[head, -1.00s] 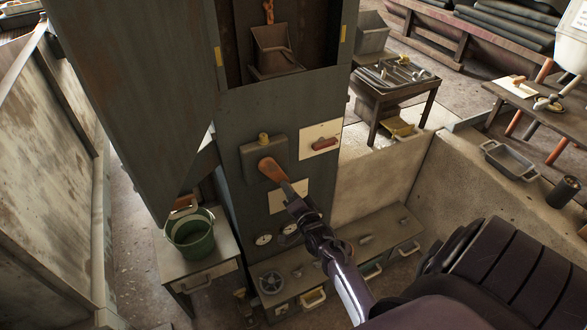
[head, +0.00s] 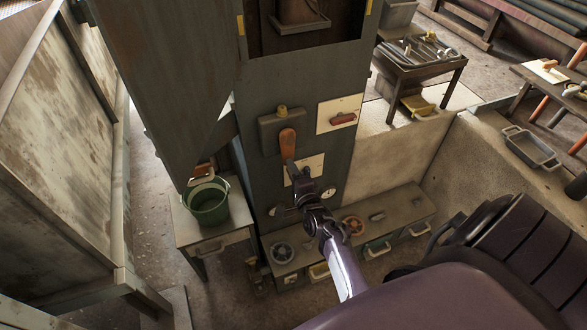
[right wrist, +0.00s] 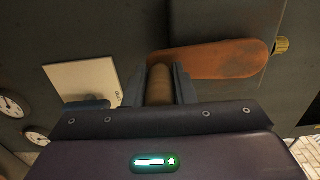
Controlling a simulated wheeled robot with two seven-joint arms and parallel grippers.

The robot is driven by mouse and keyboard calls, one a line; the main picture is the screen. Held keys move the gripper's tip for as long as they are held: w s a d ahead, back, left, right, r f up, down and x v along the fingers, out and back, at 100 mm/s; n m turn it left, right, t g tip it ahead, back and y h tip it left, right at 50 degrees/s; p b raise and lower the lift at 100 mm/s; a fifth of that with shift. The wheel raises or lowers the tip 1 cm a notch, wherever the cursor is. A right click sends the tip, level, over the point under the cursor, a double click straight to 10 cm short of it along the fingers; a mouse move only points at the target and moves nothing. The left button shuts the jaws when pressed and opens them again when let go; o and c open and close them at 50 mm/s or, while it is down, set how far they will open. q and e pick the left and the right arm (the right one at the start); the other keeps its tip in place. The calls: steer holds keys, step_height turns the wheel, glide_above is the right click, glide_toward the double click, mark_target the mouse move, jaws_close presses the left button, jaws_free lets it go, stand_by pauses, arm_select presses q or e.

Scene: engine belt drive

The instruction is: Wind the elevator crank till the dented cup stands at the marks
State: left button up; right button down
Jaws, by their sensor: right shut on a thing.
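The elevator crank (head: 287,141) has an orange arm on the dark panel, hanging nearly straight down in the head view. My right gripper (head: 292,173) is at its lower end. In the right wrist view my right gripper (right wrist: 160,88) is shut on the brown crank handle (right wrist: 161,82), with the orange arm running off to the right. A rusty cup (head: 297,12) shows in the window at the top; its upper part is cut off, and I cannot tell any dent. Yellow marks (head: 241,25) flank the window, the other (head: 369,7) at right; the cup's lower part is about level with them. My left gripper is out of view.
A red handle on a pale plate (head: 341,117) is right of the crank. A green bucket (head: 208,203) stands on a side table at left. A low bench with drawers (head: 400,212) runs below the panel. A tool table (head: 425,70) stands at right.

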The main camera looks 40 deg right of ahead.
steer(key=shift+a+f, duration=0.1)
steer(key=shift+a, duration=0.05)
steer(key=c, duration=1.2)
jaws_free()
steer(key=shift+s, duration=0.25)
steer(key=p+v, duration=0.4)
steer(key=v, duration=0.3)
steer(key=shift+s, duration=0.15)
